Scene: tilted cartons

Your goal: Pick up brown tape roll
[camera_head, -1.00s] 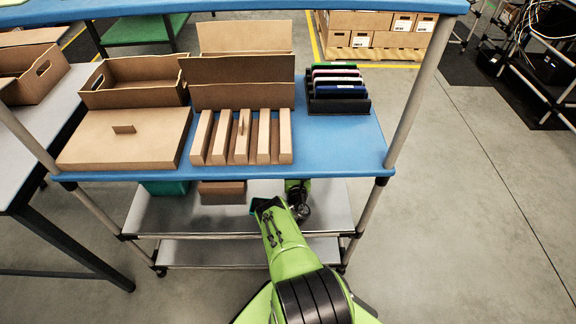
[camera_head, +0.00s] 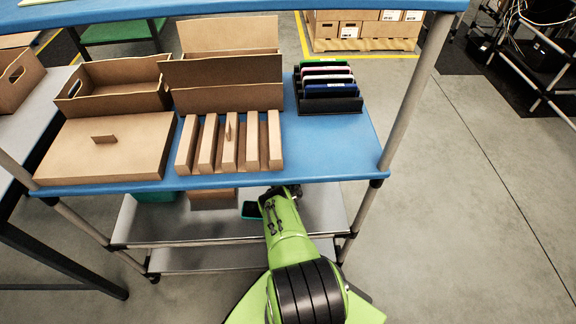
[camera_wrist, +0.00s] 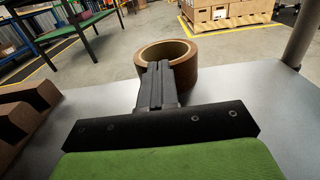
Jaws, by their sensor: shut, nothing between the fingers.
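The brown tape roll (camera_wrist: 185,76) stands on the grey metal lower shelf (camera_wrist: 90,108) in the wrist view, its ring opening facing up. My gripper (camera_wrist: 158,66) is shut and empty. Its fingers overlap the roll's near left side in the picture; whether they touch it I cannot tell. In the head view my arm (camera_head: 288,225) reaches under the blue upper shelf (camera_head: 335,145), which hides my gripper and the roll.
Brown cardboard pieces (camera_wrist: 30,110) lie left of my gripper on the lower shelf. A dark teal-edged item (camera_head: 251,210) lies beside my arm. A cart post (camera_head: 362,215) stands to the right. The shelf surface around the roll looks clear.

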